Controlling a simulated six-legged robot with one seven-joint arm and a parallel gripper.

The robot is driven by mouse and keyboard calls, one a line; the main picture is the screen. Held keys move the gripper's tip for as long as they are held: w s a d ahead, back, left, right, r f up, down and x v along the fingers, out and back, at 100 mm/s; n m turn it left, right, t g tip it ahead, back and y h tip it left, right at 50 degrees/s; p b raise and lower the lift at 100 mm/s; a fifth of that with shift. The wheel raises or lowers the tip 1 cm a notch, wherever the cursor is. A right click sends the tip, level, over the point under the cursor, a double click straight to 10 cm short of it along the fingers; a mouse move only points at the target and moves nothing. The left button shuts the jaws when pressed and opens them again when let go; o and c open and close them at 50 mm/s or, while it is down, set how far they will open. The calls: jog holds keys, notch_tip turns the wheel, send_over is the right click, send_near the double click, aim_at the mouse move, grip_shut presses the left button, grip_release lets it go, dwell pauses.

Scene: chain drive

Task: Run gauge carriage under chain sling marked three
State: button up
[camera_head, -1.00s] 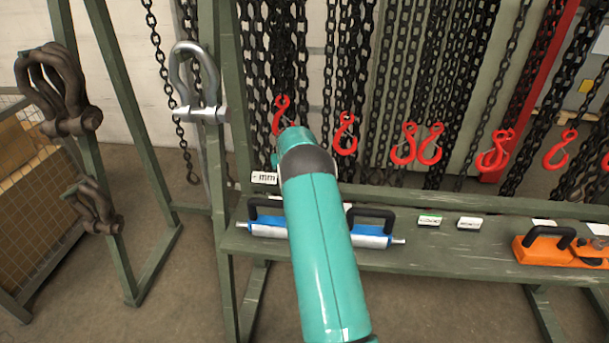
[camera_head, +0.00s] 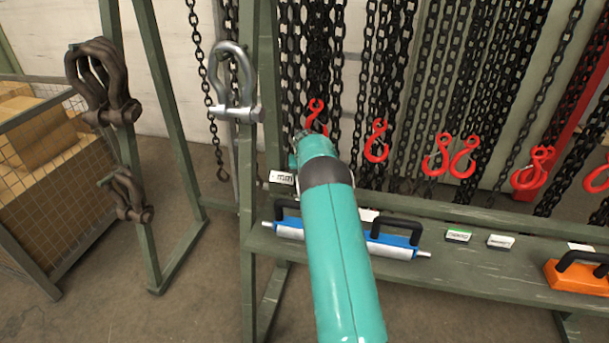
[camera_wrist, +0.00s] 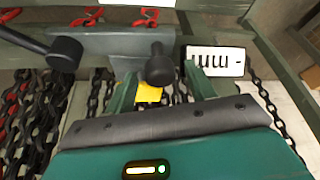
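In the wrist view my gripper (camera_wrist: 162,92) has its two green fingers spread apart. A black knob (camera_wrist: 158,66) shows between and just beyond them; I cannot tell whether they touch it. The knob sits on a grey metal body (camera_wrist: 105,42), which looks like the gauge carriage, with a black handle (camera_wrist: 62,52) at its left. A white plate (camera_wrist: 214,60) with several dark strokes is right of the knob. In the head view the fingers are hidden beyond my teal arm. Chain slings with red hooks (camera_head: 376,142) hang in a row; I cannot tell which is marked three.
A green shelf (camera_head: 480,275) runs below the chains. On it lie a blue tool (camera_head: 400,245) with black handles, small white labels (camera_head: 501,241) and an orange device (camera_head: 580,277). A green post (camera_head: 247,200) with a large shackle (camera_head: 232,80) stands left of my arm. A mesh crate (camera_head: 40,190) is far left.

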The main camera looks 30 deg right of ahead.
jog(key=v, duration=1.4)
jog(key=shift+w+d+f, duration=0.1)
jog(key=shift+w, duration=0.05)
